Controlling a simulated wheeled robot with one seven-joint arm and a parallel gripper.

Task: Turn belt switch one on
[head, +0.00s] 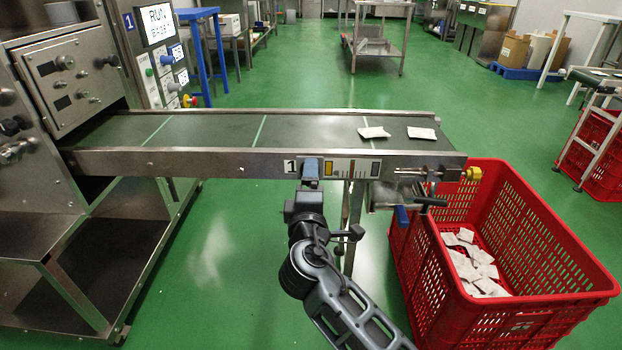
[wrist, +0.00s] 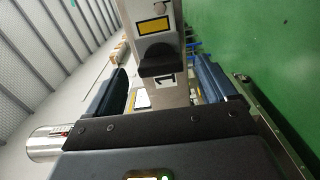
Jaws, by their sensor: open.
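Belt switch one, a black knob (wrist: 155,60) under a yellow label, is on the steel side rail of the conveyor. In the wrist view it lies beyond and roughly between the blue fingers of my gripper (wrist: 164,78), which are spread apart and empty. The printed 1 (wrist: 166,75) is beside the knob. In the head view my gripper (head: 309,172) is at the rail, next to the 1 plate (head: 290,167), and hides the knob. I cannot tell whether a finger touches it. The conveyor belt (head: 200,130) carries two white teabags (head: 374,132) at its right end.
A red crate (head: 530,290) with several teabags stands under the belt's right end.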

